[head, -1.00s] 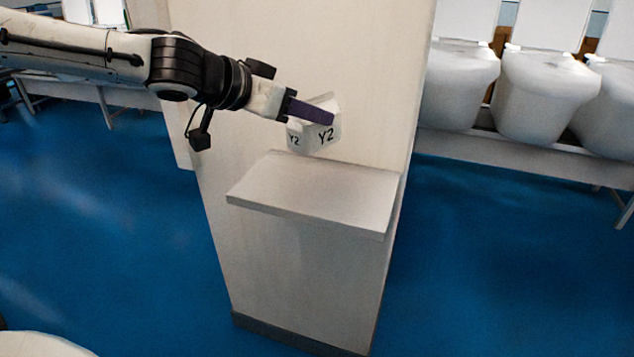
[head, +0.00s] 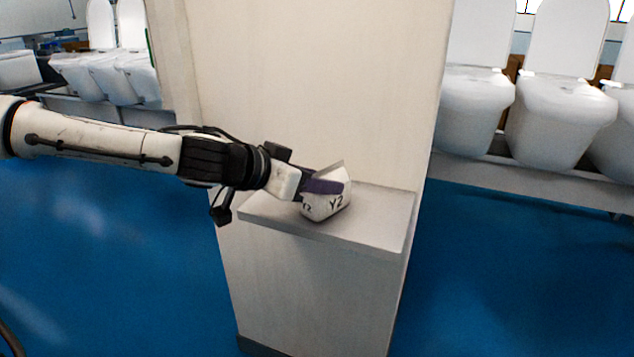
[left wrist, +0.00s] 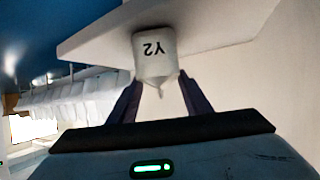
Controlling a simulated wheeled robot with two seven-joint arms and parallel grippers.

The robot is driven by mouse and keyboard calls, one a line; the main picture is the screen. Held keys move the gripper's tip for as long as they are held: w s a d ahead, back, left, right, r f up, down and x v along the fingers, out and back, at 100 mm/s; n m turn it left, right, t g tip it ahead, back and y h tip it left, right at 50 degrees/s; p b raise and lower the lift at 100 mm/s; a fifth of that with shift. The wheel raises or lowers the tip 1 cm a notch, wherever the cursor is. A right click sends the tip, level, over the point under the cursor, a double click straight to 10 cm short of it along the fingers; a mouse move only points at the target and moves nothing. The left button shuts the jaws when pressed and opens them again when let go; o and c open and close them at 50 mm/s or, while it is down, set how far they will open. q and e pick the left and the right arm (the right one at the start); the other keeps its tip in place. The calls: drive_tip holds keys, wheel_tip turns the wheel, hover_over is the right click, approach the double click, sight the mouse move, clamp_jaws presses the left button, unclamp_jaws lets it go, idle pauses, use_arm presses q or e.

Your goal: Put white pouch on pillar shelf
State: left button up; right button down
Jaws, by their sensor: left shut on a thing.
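The white pouch (head: 333,203), marked Y2, is held by my left gripper (head: 326,186) over the pillar shelf (head: 375,226). In the head view its bottom is at or just above the shelf top; I cannot tell if it touches. In the left wrist view the pouch (left wrist: 154,57) sits between the two dark fingers of my left gripper (left wrist: 158,92), in front of the shelf slab (left wrist: 220,30). My left gripper is shut on the pouch. My right gripper is in neither view.
The white pillar (head: 310,90) rises behind the shelf. White toilets (head: 560,110) stand on a rack at the right, and more (head: 105,75) at the back left. The shelf's right part is bare. Blue floor (head: 510,260) lies open on both sides.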

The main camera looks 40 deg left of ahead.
use_arm(q)
drive_tip(key=shift+r, duration=0.1)
drive_tip(key=o, duration=1.1)
drive_tip(key=shift+f, duration=0.2)
drive_tip(key=shift+c, duration=0.2)
drive_tip(key=shift+r, duration=0.1)
